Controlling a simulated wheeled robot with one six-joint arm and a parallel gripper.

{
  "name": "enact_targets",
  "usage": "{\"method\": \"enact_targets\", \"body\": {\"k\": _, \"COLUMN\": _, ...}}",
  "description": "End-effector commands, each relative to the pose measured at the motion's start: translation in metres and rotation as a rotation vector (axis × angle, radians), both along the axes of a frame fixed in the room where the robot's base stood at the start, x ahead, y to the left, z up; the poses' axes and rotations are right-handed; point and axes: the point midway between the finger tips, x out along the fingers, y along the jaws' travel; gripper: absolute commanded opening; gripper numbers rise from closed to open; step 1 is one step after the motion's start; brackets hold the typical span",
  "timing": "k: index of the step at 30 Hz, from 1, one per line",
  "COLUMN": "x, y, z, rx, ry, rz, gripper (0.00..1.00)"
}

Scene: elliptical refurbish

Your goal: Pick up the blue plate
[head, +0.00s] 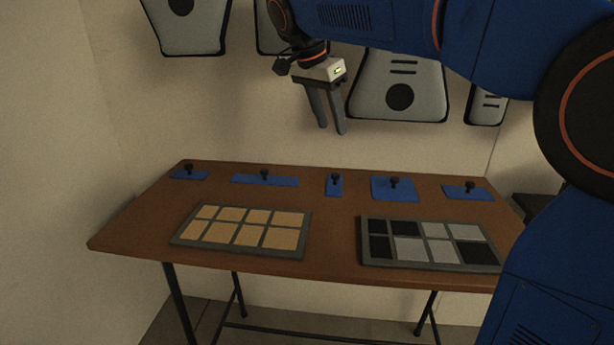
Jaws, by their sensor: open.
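Several blue plates, each with a black knob on top, lie in a row along the back of the brown table (335,208). From left to right they are a small plate (180,176), a long narrow plate (245,181), a small upright-oriented plate (334,190), a larger squarish plate (385,194) and a wide plate (480,196). Which one the task means cannot be told. My gripper (331,130) is open and empty, fingers pointing down, in the air above the table's back, roughly over the middle plate in the picture.
A tray of tan squares (307,232) lies at the front left of the table. A tray of black and grey squares (364,245) lies at the front right. Grey panels (425,78) hang on the back wall. The table between the trays is clear.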

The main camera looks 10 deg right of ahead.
Motion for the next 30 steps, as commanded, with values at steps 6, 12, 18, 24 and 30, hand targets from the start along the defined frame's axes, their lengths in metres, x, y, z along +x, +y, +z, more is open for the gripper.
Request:
{"method": "enact_targets", "body": {"k": 6, "x": 0.012, "y": 0.008, "z": 0.002, "rx": -0.008, "ry": -0.014, "rz": -0.049, "gripper": 0.42}}
{"method": "enact_targets", "body": {"k": 12, "x": 0.016, "y": -0.002, "z": -0.025, "rx": -0.009, "ry": -0.011, "rz": -0.051, "gripper": 0.42}}
{"method": "enact_targets", "body": {"k": 18, "x": 0.022, "y": -0.014, "z": -0.058, "rx": -0.008, "ry": -0.011, "rz": -0.049, "gripper": 0.42}}
{"method": "enact_targets", "body": {"k": 24, "x": 0.027, "y": -0.025, "z": -0.089, "rx": -0.007, "ry": -0.012, "rz": -0.049, "gripper": 0.42}}
{"method": "enact_targets", "body": {"k": 30, "x": 0.031, "y": -0.031, "z": -0.106, "rx": -0.008, "ry": -0.013, "rz": -0.049, "gripper": 0.42}}
